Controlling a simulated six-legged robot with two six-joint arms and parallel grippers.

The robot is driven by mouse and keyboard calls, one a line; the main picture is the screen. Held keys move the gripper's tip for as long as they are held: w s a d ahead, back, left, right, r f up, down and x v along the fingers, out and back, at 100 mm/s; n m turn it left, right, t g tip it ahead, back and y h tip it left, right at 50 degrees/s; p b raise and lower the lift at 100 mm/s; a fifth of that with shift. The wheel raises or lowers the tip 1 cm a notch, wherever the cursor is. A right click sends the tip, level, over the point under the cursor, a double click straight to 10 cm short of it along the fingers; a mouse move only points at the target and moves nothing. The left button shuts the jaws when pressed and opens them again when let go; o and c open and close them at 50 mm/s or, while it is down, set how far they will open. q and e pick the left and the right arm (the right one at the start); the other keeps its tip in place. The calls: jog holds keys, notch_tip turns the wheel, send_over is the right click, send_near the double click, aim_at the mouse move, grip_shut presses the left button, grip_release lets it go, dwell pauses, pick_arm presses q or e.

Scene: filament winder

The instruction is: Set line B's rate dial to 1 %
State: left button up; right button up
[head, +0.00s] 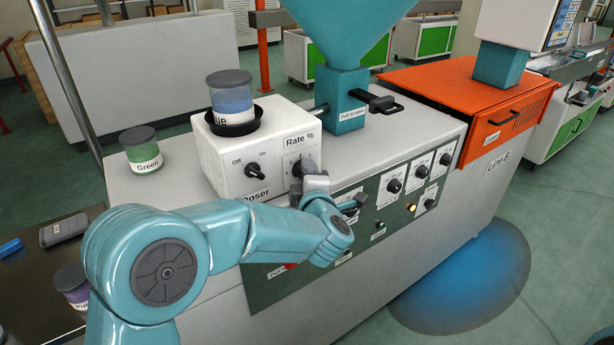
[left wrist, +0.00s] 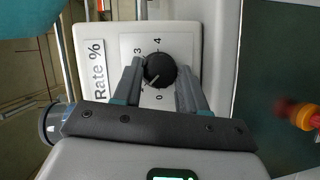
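The black rate dial (head: 298,168) is on the front of the white doser box (head: 225,165), under the label "Rate %". The box stands on the cabinet labelled Line B. My left gripper (head: 306,184) is at the dial, partly covering it. In the left wrist view, the dial (left wrist: 160,70) sits between the two fingers of my left gripper (left wrist: 160,76), which look closed against its sides. Its white pointer line points to the lower left, between the 0 at the bottom and the 3 at the upper left. The left finger hides the marks there. My right gripper is not in view.
An Off/On knob (head: 254,170) is left of the dial. A tub of blue pellets (head: 231,92) stands on the box; a green tub (head: 141,149) is beside it. A green panel of dials (head: 393,186) is close on the right, behind my forearm.

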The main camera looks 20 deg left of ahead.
pick_arm(q)
jog(key=o, duration=0.4)
jog(key=shift+w, duration=0.1)
jog(key=shift+c, duration=0.2)
jog(key=b+v, duration=0.3)
jog(key=v, duration=1.3)
jog(key=shift+s+b, duration=0.25)
jog(key=shift+b, duration=0.05)
